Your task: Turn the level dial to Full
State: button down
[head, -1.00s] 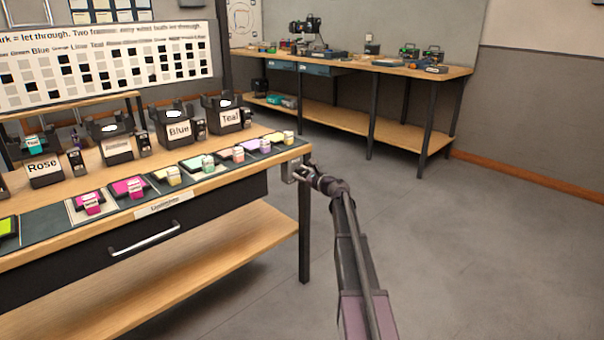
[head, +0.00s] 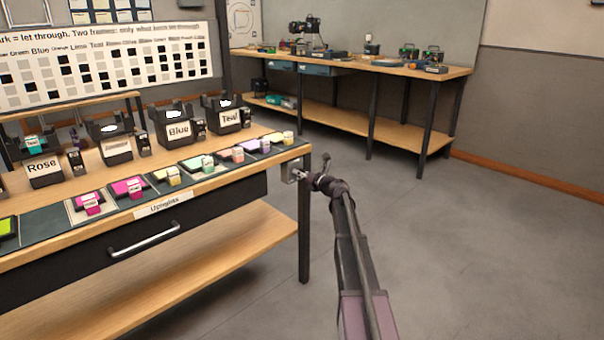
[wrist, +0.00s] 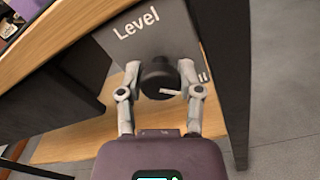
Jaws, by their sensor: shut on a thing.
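The level dial (wrist: 160,77) is a dark round knob on a grey plate (wrist: 150,35) marked "Level" in the wrist view. A white pointer mark shows on the knob, pointing to the right in that view. My gripper (wrist: 159,72) has one finger on each side of the knob and is shut on it. In the head view, my gripper (head: 300,174) is at the right end of the bench, by a small grey plate (head: 291,168). The plate's other markings are mostly hidden, so I cannot read the dial's setting.
The wooden bench (head: 225,181) carries labelled lamps and several coloured blocks. A dark bench leg (head: 304,235) stands close below my gripper. Open grey floor (head: 480,250) lies to the right. A second workbench (head: 400,68) stands at the back.

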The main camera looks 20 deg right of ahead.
jog(key=shift+w+d+m, duration=0.15)
jog(key=shift+d+m, duration=0.05)
jog(key=shift+m, duration=0.2)
jog(key=shift+c, duration=1.3)
grip_release()
jog(key=shift+a, duration=0.1)
jog(key=shift+s, duration=0.25)
jog(key=v, duration=1.1)
jog(key=shift+s, duration=0.35)
